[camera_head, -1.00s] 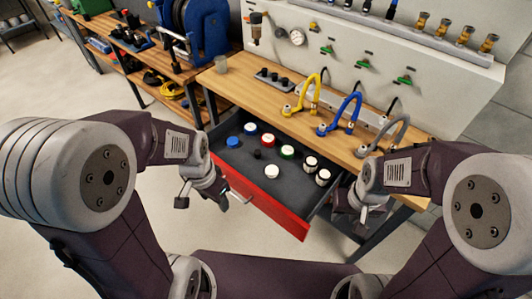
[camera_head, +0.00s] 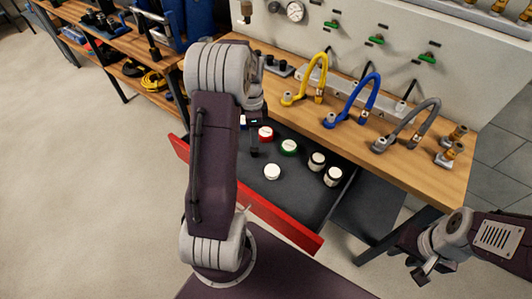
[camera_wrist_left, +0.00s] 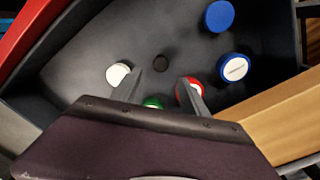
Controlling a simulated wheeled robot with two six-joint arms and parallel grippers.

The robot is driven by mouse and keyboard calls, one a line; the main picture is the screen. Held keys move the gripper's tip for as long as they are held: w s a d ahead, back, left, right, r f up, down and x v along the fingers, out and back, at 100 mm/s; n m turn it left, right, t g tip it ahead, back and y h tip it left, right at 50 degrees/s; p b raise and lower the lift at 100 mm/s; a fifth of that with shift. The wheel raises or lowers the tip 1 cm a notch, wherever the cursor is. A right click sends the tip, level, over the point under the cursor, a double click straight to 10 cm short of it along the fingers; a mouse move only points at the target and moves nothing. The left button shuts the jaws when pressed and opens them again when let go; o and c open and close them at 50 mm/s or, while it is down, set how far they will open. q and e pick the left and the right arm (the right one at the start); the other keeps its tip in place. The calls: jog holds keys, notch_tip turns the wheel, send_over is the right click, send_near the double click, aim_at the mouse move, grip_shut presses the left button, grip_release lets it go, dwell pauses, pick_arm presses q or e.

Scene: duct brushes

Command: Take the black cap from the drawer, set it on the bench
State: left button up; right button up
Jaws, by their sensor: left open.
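That gripper is open and empty, pointing down into the drawer.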

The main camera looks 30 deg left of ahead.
aim_at(254, 149)
pick_arm(q)
jog(key=shift+s+a, duration=0.1)
jog(key=shift+s, duration=0.25)
notch_tip(254, 149, down, 4)
jog(key=shift+w+r+b, duration=0.15)
jog(key=shift+b, duration=0.25)
notch_tip(254, 149, down, 6)
jog(key=shift+w+a+r+b, duration=0.15)
jog(key=shift+r+b, duration=0.1)
jog(key=shift+b, duration=0.25)
jog(key=shift+r, duration=0.1)
grip_shut()
